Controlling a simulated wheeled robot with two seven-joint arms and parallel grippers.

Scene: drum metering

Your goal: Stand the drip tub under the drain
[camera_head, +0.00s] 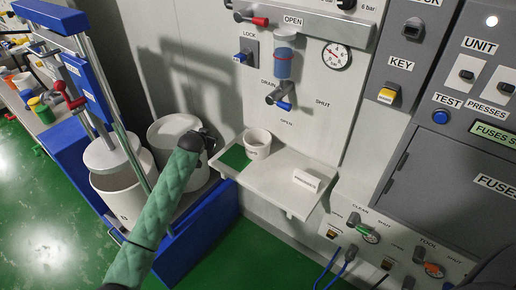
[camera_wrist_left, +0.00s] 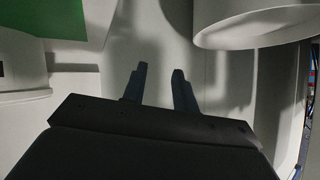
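The drip tub (camera_head: 257,146) is a small white cup standing upright on a pale shelf (camera_head: 268,184) on the panel, at the upper right edge of a green patch (camera_head: 234,158). The drain valve (camera_head: 279,97), with a blue handle, sticks out of the panel above the shelf, slightly right of the tub. My left gripper (camera_head: 207,141) is left of the shelf, apart from the tub. In the left wrist view its two fingers (camera_wrist_left: 160,88) are parted with nothing between them. The green patch shows there too (camera_wrist_left: 52,18). My right gripper is not in view.
A white block (camera_head: 306,181) lies on the shelf's right part. A sight glass (camera_head: 283,62) with blue liquid hangs above the drain. White drums (camera_head: 115,190) in a blue frame stand left, near my arm. One white drum (camera_wrist_left: 250,22) shows in the wrist view.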

